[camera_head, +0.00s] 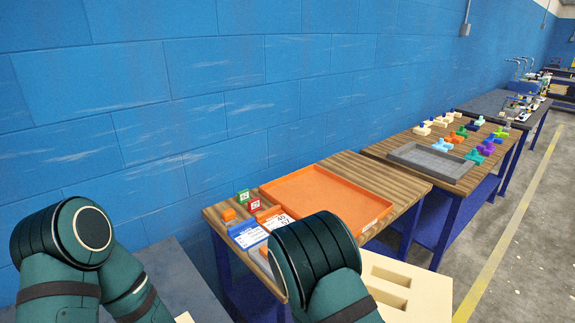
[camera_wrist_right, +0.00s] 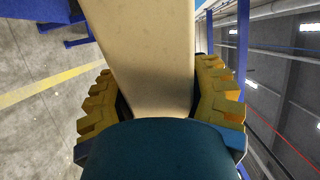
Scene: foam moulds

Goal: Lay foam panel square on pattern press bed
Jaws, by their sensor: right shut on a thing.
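A cream foam panel (camera_head: 428,292) with two slot-like recesses shows at the bottom right of the head view, partly hidden by my right arm. It appears tilted in front of the near wooden table. In the right wrist view the panel (camera_wrist_right: 145,45) runs between the yellow-brown fingers of my right gripper (camera_wrist_right: 155,85), which is shut on it. In the head view my right gripper is hidden behind my arm. My left arm shows at lower left, but its gripper is out of view. I cannot clearly identify the pattern press bed.
A wooden table (camera_head: 346,163) carries an orange tray (camera_head: 325,197), a blue card holder (camera_head: 247,235) and small signs. Farther right, another table (camera_head: 400,142) holds a grey tray (camera_head: 432,161) and several coloured pieces. A grey surface (camera_head: 172,272) lies at lower left. A blue wall runs behind.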

